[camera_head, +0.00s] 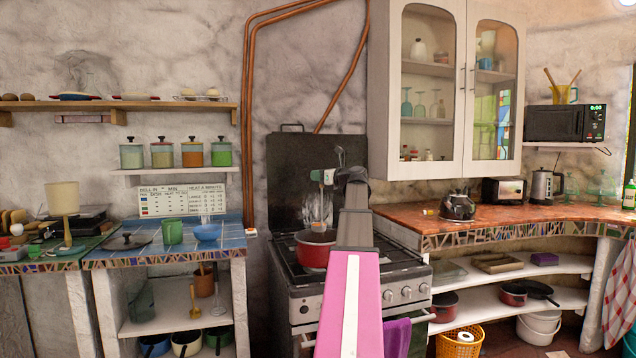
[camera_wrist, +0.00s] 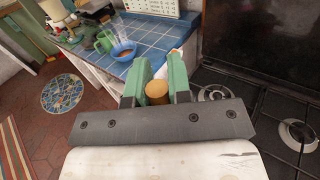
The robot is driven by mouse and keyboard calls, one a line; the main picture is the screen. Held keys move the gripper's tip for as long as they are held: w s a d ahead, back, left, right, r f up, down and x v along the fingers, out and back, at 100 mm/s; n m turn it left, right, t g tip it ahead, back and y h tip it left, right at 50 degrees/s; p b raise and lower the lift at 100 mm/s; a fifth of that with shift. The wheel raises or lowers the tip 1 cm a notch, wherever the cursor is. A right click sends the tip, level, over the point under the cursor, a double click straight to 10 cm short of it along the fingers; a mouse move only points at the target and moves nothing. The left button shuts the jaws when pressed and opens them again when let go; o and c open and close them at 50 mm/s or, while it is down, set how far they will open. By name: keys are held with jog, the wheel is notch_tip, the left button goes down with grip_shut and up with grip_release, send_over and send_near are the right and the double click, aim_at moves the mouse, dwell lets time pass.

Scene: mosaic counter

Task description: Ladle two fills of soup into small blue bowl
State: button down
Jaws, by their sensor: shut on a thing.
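My gripper (camera_head: 323,177) is above the stove, at about the height of the cabinet's lower edge. In the wrist view its green fingers are shut on the round tan end of a handle (camera_wrist: 157,93), which I take to be the ladle's; the ladle's bowl is not clearly visible. The red pot (camera_head: 316,249) stands on the stove below my gripper, with steam above it. The soup inside the pot cannot be made out. The small blue bowl (camera_head: 207,233) sits on the blue-tiled counter to the left; in the wrist view the bowl (camera_wrist: 123,48) shows brownish contents.
A green mug (camera_head: 172,231) stands just left of the bowl. A dark lid (camera_head: 128,241) lies further left on the blue-tiled counter (camera_head: 190,252). The stove's raised black cover (camera_head: 290,185) stands behind the pot. A kettle (camera_head: 457,207) is on the right counter.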

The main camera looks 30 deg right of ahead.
jog(key=shift+r, duration=0.55)
jog(key=shift+w, duration=0.1)
jog(key=w+a+n+g+y, duration=0.5)
jog(key=w+a+n+y, duration=0.1)
jog(key=w+a, duration=2.6)
jog(key=shift+w+a+f+g+y, duration=0.3)
jog(key=shift+a+g+y, duration=0.1)
jog(key=shift+a+y, duration=0.4)
